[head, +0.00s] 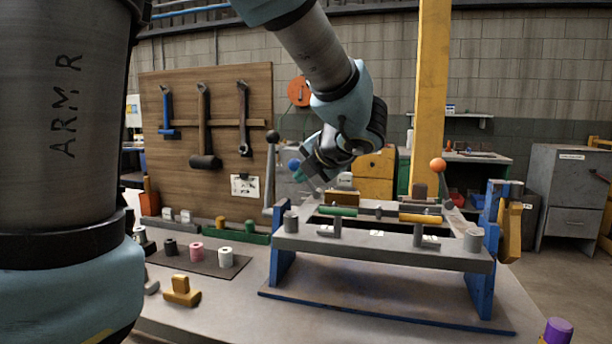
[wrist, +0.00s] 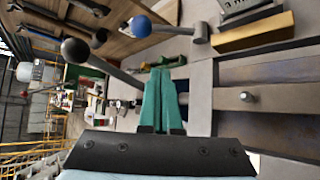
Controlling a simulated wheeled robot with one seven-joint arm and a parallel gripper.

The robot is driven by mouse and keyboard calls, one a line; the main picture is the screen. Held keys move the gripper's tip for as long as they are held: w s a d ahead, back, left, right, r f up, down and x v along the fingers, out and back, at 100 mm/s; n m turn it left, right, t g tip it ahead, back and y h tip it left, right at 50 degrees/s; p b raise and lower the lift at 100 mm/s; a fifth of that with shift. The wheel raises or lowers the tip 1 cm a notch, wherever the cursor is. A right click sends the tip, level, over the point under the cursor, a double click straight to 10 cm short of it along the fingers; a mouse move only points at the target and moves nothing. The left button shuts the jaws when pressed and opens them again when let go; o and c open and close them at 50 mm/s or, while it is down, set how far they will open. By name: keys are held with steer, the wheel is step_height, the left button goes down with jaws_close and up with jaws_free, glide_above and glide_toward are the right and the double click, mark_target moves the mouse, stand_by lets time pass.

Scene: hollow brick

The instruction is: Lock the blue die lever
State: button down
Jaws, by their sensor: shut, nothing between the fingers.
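The blue die lever shows in the head view as a blue ball knob (head: 293,164) at the left end of the press frame. In the wrist view its blue knob (wrist: 140,24) sits at the end of a short grey arm (wrist: 180,33) that runs right to a pivot. My gripper (head: 300,175) is close to this knob in the head view. In the wrist view its green fingers (wrist: 162,80) are shut and empty, with tips just short of the lever and apart from it in the picture. Whether they touch it cannot be told.
A tall lever with a black knob (head: 272,136) stands left of my gripper; it also shows in the wrist view (wrist: 75,50). An orange-knobbed lever (head: 438,165) is at the frame's right. Green (head: 338,211) and yellow (head: 420,218) bars lie across the frame (head: 385,250).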

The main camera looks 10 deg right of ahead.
stand_by(0.3)
steer(key=w+d+f, duration=0.1)
steer(key=w+f, duration=0.1)
steer(key=w, duration=0.5)
steer(key=shift+w+f+p, duration=0.2)
steer(key=shift+w+p, duration=0.15)
